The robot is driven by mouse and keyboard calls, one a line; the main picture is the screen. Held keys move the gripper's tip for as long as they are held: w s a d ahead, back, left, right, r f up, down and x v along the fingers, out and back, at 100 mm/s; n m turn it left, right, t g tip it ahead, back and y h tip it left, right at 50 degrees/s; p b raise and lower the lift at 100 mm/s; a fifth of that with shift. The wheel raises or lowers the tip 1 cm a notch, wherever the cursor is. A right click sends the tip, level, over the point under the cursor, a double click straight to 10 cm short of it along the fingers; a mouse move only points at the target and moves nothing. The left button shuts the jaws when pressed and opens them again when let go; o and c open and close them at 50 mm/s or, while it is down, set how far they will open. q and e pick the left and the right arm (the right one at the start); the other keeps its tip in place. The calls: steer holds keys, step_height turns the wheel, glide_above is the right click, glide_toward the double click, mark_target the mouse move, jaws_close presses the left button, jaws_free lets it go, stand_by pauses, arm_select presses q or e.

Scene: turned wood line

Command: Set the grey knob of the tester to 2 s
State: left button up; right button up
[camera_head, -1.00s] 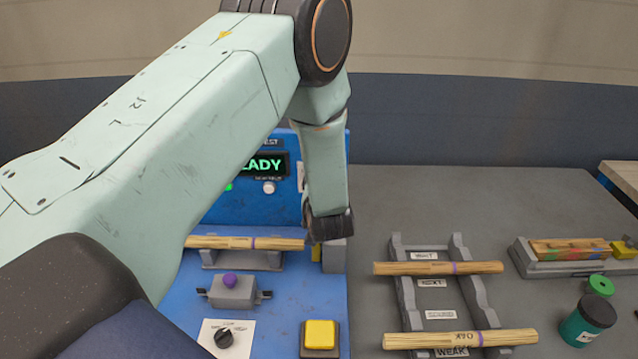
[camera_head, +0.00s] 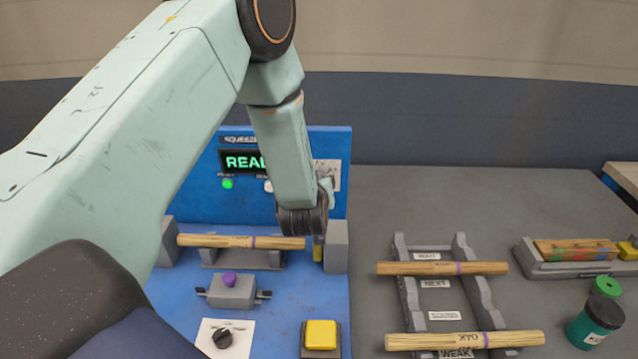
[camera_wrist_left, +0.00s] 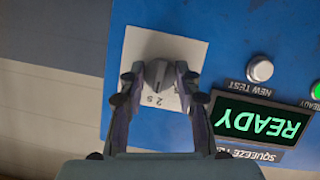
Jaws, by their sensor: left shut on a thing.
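The tester (camera_head: 210,195) is a blue upright panel and base with a lit green READY display (camera_head: 240,162). In the left wrist view the grey knob (camera_wrist_left: 157,75) sits on a white plate (camera_wrist_left: 190,55) on the blue panel. A "2 S" mark shows upside down beside the knob; I cannot tell exactly where its pointer stands. My left gripper (camera_wrist_left: 160,79) is shut on the grey knob, one finger on each side. In the head view my left wrist hides the knob and the fingers. My right gripper is not in view.
A wooden stick (camera_head: 240,242) lies across the tester's supports. A purple-topped grey block (camera_head: 232,290), a black knob (camera_head: 222,338) and a yellow button (camera_head: 320,335) are on the base. A rack (camera_head: 407,310) with two sticks and a green jar (camera_head: 595,320) stand to the right.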

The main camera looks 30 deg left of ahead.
arm_select(q)
steer(key=shift+w+a+r, duration=0.1)
steer(key=shift+w+r, duration=0.1)
steer(key=shift+r, duration=0.15)
steer(key=o, duration=1.1)
steer(key=shift+s, duration=0.15)
steer(key=shift+o, duration=0.3)
steer(key=shift+f, duration=0.15)
steer(key=shift+f, duration=0.1)
steer(key=v, duration=1.2)
